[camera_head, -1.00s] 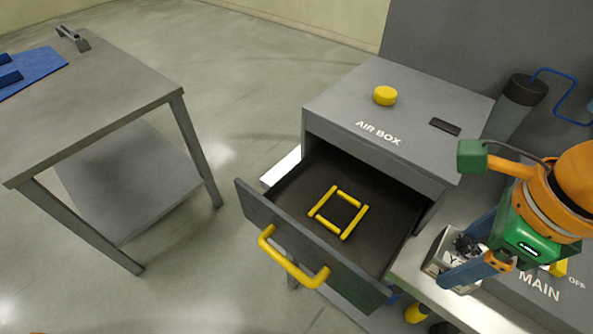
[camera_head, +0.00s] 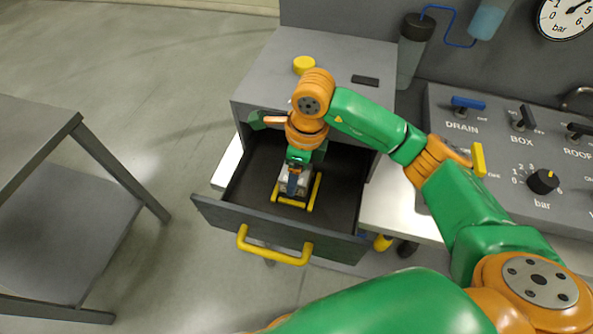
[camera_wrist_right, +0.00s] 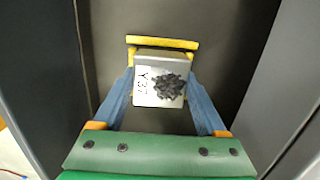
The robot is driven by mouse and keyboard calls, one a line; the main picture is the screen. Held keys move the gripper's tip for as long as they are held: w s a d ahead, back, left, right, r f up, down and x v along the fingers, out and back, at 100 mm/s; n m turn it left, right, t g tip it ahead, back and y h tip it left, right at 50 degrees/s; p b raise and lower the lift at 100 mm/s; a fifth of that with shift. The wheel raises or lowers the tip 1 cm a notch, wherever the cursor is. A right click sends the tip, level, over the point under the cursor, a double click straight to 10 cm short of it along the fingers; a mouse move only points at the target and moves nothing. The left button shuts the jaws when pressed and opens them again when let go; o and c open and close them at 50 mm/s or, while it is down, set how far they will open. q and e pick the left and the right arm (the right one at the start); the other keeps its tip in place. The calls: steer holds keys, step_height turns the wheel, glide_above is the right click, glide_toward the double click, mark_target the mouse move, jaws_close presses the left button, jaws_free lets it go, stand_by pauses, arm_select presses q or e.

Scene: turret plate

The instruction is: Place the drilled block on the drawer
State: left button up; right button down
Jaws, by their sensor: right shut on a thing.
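The drilled block (camera_wrist_right: 160,82) is a pale grey block with a "Y 37" label and a dark clump on its top, seen in the right wrist view. My right gripper (camera_wrist_right: 160,100) is shut on it, a blue finger on each side. In the head view my right gripper (camera_head: 296,188) reaches down into the open drawer (camera_head: 338,200), with the block (camera_head: 293,180) partly hidden by the wrist. The block is over the yellow frame (camera_head: 314,194) on the drawer floor; whether it touches the floor I cannot tell. My left gripper is not in view.
The drawer's yellow handle (camera_head: 272,250) faces front. The air box (camera_head: 290,75) above carries a yellow knob (camera_head: 304,65). A valve panel (camera_head: 530,150) stands right, and a grey table (camera_head: 60,180) stands left. The drawer floor right of the frame is clear.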

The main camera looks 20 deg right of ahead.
mark_target(304, 174)
steer(key=shift+s+d+f, duration=0.1)
steer(key=shift+f, duration=0.95)
jaws_free()
steer(key=shift+r, duration=0.45)
steer(key=r, duration=0.3)
steer(key=r+b, duration=0.1)
steer(key=r, duration=0.3)
steer(key=d+r+b, duration=0.1)
steer(key=r, duration=0.2)
steer(key=shift+s+r, duration=0.3)
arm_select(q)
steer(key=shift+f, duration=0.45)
arm_select(e)
steer(key=shift+s+r, duration=0.1)
steer(key=shift+r, duration=0.35)
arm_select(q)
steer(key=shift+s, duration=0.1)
arm_select(e)
steer(key=shift+f, duration=0.1)
